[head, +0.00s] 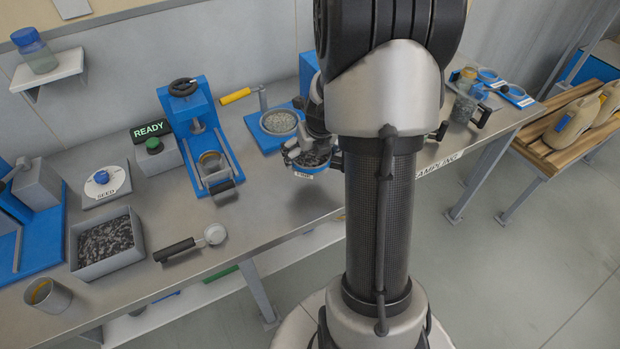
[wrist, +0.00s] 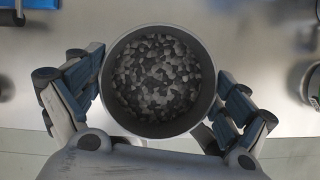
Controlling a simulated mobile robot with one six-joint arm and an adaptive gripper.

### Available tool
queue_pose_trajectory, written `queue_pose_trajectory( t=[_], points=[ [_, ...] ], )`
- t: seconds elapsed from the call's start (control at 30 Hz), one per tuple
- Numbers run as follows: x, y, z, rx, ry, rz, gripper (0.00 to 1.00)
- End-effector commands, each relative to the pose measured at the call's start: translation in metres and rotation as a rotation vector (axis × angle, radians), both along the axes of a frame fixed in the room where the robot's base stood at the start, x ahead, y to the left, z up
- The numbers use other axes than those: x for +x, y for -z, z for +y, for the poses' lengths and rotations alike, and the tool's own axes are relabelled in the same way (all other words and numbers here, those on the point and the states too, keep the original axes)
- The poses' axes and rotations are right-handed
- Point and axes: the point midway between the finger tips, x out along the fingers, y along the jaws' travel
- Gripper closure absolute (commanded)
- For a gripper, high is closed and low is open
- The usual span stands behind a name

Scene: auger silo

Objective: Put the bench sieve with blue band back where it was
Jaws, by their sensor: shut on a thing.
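The bench sieve with blue band (head: 310,172) is in my gripper near the front edge of the steel bench, with a small white label on its front. My gripper (head: 307,155) is shut on it. In the wrist view the sieve (wrist: 160,47) is a round grey vessel holding grey and dark chips, with a finger of my gripper (wrist: 158,98) on each side. It looks level and its blue band is hidden there. In the head view my arm covers the bench just right of it. I cannot tell whether its base touches the bench.
A grey bowl of chips (head: 280,122) sits on a blue base with a yellow-handled crank (head: 236,96) behind the sieve. Blue ring holders (head: 515,92) and jars (head: 462,106) stand at the right end. A blue press (head: 195,125) stands left. Bare bench (head: 262,185) lies left of the sieve.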

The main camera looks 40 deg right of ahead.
Motion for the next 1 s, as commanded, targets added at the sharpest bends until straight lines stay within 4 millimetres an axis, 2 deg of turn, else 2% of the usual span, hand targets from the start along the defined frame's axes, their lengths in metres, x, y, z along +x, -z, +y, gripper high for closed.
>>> queue_pose_trajectory(
  t=[0.03, 0.07, 0.33, 0.6, 1.0],
  points=[
    [0.0, 0.015, 0.0, -0.001, 0.0, -0.001, 0.46],
    [0.0, 0.019, 0.0, -0.002, -0.001, 0.0, 0.46],
    [0.001, 0.035, -0.001, -0.003, -0.001, -0.002, 0.46],
    [0.001, 0.071, -0.001, -0.002, 0.0, -0.002, 0.46],
    [0.001, 0.073, -0.001, -0.003, -0.001, -0.002, 0.46]
  ],
)
